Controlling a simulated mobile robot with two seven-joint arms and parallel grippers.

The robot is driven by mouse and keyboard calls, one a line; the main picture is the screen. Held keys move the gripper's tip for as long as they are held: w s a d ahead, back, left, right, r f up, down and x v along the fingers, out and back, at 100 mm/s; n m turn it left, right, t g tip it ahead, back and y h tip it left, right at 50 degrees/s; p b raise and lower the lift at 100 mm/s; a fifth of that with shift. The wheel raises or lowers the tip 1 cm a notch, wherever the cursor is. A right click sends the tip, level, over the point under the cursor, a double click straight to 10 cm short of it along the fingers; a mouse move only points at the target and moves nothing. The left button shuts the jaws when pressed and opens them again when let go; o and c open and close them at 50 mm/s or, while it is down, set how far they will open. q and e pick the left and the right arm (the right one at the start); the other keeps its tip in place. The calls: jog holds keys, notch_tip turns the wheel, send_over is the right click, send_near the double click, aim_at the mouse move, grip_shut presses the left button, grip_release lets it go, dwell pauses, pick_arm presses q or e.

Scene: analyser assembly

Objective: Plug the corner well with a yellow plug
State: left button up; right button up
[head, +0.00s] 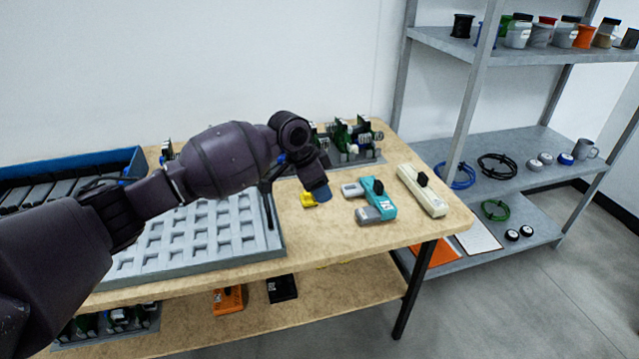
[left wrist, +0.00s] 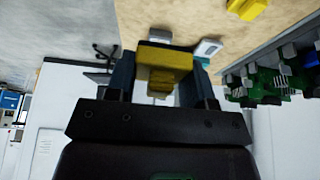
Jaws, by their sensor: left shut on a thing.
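My left gripper (head: 321,193) comes down over the table to the right of the grey tray. In the left wrist view, its dark fingers (left wrist: 165,82) are shut on a yellow plug (left wrist: 164,60). In the head view I cannot make out the held plug behind the gripper. Another yellow piece (head: 308,199) lies on the table just left of the gripper; a yellow piece also shows at the top of the left wrist view (left wrist: 247,8). The grey tray (head: 200,268) has rows of square wells; my arm hides part of it. My right gripper is out of view.
A teal-and-grey device (head: 378,198) and a cream device (head: 422,190) lie right of the gripper. Green circuit boards (head: 352,138) stand at the back. A blue bin (head: 125,160) is at the far left. A metal shelf (head: 520,160) stands beyond the table's right edge.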

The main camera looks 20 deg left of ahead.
pick_arm(q)
jog(key=b, duration=0.2)
send_over(325, 233)
jog(key=a, duration=0.1)
jog(key=shift+s+a+f, duration=0.1)
jog(key=shift+s+f, duration=0.15)
jog(key=shift+f, duration=1.45)
jog(key=shift+s+f, duration=0.2)
jog(key=shift+f, duration=1.5)
jog(key=shift+f+b, duration=0.6)
jog(key=shift+f, duration=2.25)
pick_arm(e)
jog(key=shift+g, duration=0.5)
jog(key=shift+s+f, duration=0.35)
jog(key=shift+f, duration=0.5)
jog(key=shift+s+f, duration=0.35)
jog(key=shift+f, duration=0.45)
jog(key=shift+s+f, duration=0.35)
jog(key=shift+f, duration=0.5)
pick_arm(q)
jog(key=o, duration=1.1)
